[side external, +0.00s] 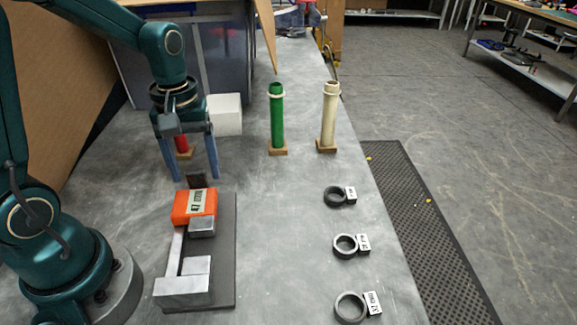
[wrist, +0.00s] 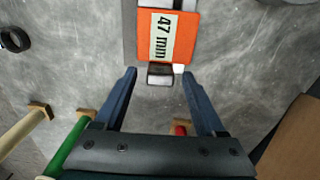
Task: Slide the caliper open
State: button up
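The caliper lies on a dark base plate (side external: 225,262), with a silver beam and jaw (side external: 182,290) at the near end. Its orange slider (side external: 187,208) is at the far end of the plate; in the wrist view the slider (wrist: 182,46) carries a label reading "47 mm". A small dark tab (side external: 196,181) stands at the slider's far end, and shows in the wrist view as a grey block (wrist: 160,76). My gripper (side external: 194,177) is open and empty, its two blue fingers pointing down either side of the tab, apart from it in the wrist view (wrist: 159,73).
A green tube (side external: 277,120) and a cream tube (side external: 328,117) stand on wooden bases; a red one (side external: 181,143) is partly behind my gripper. A white box (side external: 227,114) stands behind. Several labelled dark rings, one in the middle (side external: 345,245), lie right. The bench between is clear.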

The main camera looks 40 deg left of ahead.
aim_at(199, 207)
jog(key=shift+r, duration=2.55)
jog(key=shift+d+r, duration=0.2)
jog(key=shift+r, duration=0.1)
jog(key=s+d+r+m+t, duration=0.3)
jog(key=s+d+m+t, duration=0.2)
jog(key=m, duration=0.4)
jog(key=shift+s+d+m+t, duration=0.35)
jog(key=shift+s+d, duration=0.5)
jog(key=shift+s, duration=0.35)
